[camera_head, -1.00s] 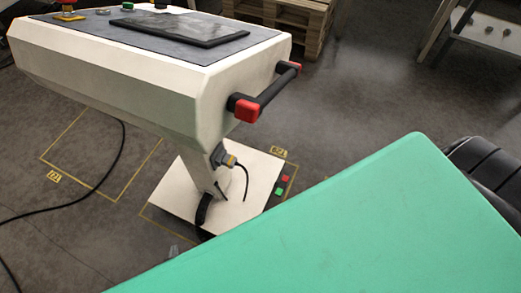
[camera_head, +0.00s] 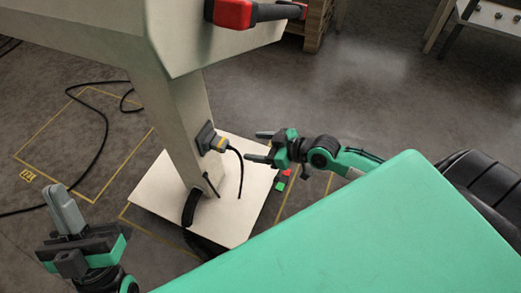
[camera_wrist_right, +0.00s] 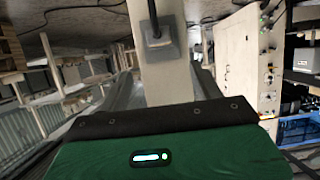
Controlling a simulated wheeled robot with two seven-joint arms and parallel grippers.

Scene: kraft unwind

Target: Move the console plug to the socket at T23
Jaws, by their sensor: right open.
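The console plug (camera_head: 219,144) has a yellowish band and sits in a grey socket (camera_head: 206,138) on the console's column. Its black cable hangs down beside the column. In the right wrist view the plug (camera_wrist_right: 155,40) shows against a grey socket plate. My right gripper (camera_head: 262,147) is open and empty, to the right of the plug and apart from it, its fingers pointing at the column. My left gripper (camera_head: 66,232) is at the lower left, far from the plug; its jaw state is unclear. I cannot make out a socket marked T23.
The console column (camera_head: 180,115) stands on a white base plate (camera_head: 236,222). A red-ended handle (camera_head: 232,13) juts out above. A black cable (camera_head: 104,135) crosses the floor by a yellow-outlined bay with a small label (camera_head: 27,175). A pallet (camera_head: 318,25) stands behind.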

